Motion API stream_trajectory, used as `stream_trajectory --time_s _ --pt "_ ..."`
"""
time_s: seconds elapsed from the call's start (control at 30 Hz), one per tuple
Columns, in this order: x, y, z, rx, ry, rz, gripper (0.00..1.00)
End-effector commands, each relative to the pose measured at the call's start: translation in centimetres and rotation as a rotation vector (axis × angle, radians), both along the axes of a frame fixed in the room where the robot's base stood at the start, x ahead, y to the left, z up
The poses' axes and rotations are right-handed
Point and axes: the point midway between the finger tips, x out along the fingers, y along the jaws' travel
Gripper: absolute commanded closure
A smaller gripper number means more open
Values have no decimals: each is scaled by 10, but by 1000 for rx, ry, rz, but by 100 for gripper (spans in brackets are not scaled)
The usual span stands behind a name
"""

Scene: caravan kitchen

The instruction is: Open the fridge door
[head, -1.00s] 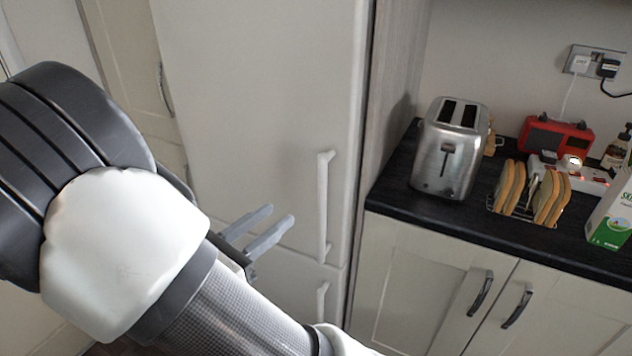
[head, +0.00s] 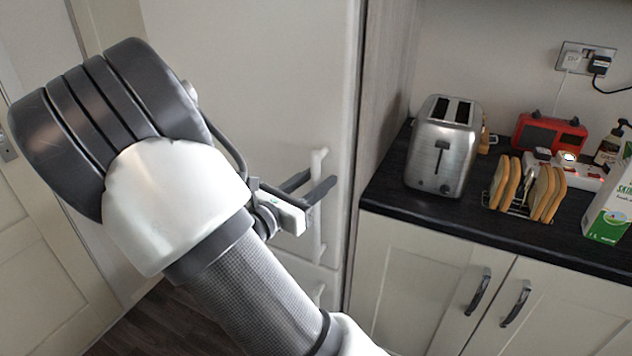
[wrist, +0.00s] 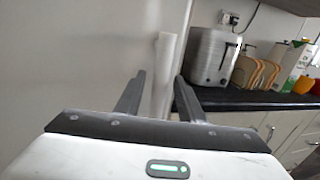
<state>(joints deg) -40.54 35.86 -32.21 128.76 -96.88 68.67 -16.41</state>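The tall white fridge door (head: 250,70) is closed, with a vertical white bar handle (head: 318,235) near its right edge. My gripper (head: 316,180) is at the upper part of this handle, its two dark fingers apart. In the wrist view, the handle (wrist: 163,70) shows between the open fingers (wrist: 159,78), with a visible gap on each side. I cannot tell how deep the handle sits between them. My arm hides part of the door's lower left.
Right of the fridge, a dark worktop (head: 455,212) holds a steel toaster (head: 441,150), a toast rack (head: 520,205), a red radio (head: 550,133) and a carton (head: 608,205). Wooden floor (head: 160,315) is clear at lower left.

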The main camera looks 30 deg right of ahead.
Motion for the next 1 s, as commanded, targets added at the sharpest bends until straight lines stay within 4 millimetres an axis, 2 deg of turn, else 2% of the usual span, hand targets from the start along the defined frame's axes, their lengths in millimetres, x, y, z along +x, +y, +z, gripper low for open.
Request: stream_trajectory --time_s 0.23,0.43,0.77,1.0 --pt "0 0 0 0 0 0 66" --pt "0 0 0 0 0 0 100" --pt "-1 2 1 0 0 -5 100" --pt "-9 23 2 1 0 -35 100"
